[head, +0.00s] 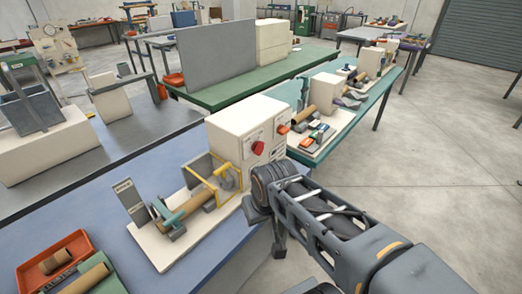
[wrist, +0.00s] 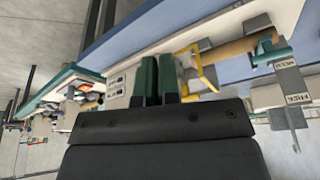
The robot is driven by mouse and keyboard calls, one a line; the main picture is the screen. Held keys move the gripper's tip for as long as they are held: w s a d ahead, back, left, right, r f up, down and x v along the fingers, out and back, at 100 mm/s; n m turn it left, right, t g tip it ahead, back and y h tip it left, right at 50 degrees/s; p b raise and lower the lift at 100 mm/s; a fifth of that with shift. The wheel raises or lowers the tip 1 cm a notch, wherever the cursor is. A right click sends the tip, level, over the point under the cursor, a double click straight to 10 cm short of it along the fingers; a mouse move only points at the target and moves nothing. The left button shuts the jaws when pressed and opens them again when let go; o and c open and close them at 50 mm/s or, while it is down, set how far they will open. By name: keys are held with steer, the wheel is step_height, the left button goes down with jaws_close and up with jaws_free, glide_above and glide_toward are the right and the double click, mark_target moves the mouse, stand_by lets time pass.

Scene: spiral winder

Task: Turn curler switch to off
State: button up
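The winder has a cream control box (head: 243,134) with a large red knob (head: 257,148) and a smaller red-orange switch (head: 283,129) on its front face. The labels are too small to read, so I cannot tell which control is the curler switch or its setting. My gripper (head: 279,248) hangs below my wrist, in front of and below the box, apart from both red controls. In the wrist view its green fingers (wrist: 158,79) sit close together with nothing seen between them. The box's labelled face (wrist: 117,82) shows beside them; the red controls are not visible there.
A yellow guard frame (head: 226,181) and a brown roll (head: 200,200) stand left of the box on the blue table (head: 120,180). A red-orange tray (head: 78,243) is at the lower left. Another bench with similar machines (head: 328,115) lies behind. Bare floor (head: 440,160) is at right.

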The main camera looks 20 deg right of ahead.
steer(key=shift+o, duration=0.6)
steer(key=shift+d+r, duration=0.1)
steer(key=shift+d, duration=0.2)
steer(key=o, duration=0.5)
steer(key=d+f+m+g+p, duration=0.2)
steer(key=d, duration=0.1)
steer(key=d+f+m+y+p, duration=0.1)
steer(key=d+m, duration=0.1)
steer(key=shift+s+d+f+g, duration=0.15)
steer(key=shift+d+f+g, duration=0.1)
steer(key=shift+g, duration=0.15)
steer(key=shift+c, duration=0.2)
steer(key=shift+o, duration=0.5)
steer(key=f+m+y, duration=0.1)
steer(key=m, duration=0.1)
steer(key=m+y+p, duration=0.1)
steer(key=m+y, duration=0.1)
steer(key=m, duration=0.1)
steer(key=f+m+y+p, duration=0.1)
steer(key=m, duration=0.1)
steer(key=shift+d+f+m+g+y, duration=0.3)
steer(key=shift+d+m+y, duration=0.05)
steer(key=shift+m+y, duration=0.05)
steer(key=m+t+y+p, duration=0.2)
steer(key=m+t, duration=1.4)
steer(key=m, duration=1.1)
glide_toward(262, 150)
steer(key=p+x, duration=0.3)
steer(key=x, duration=0.7)
steer(key=shift+d, duration=0.1)
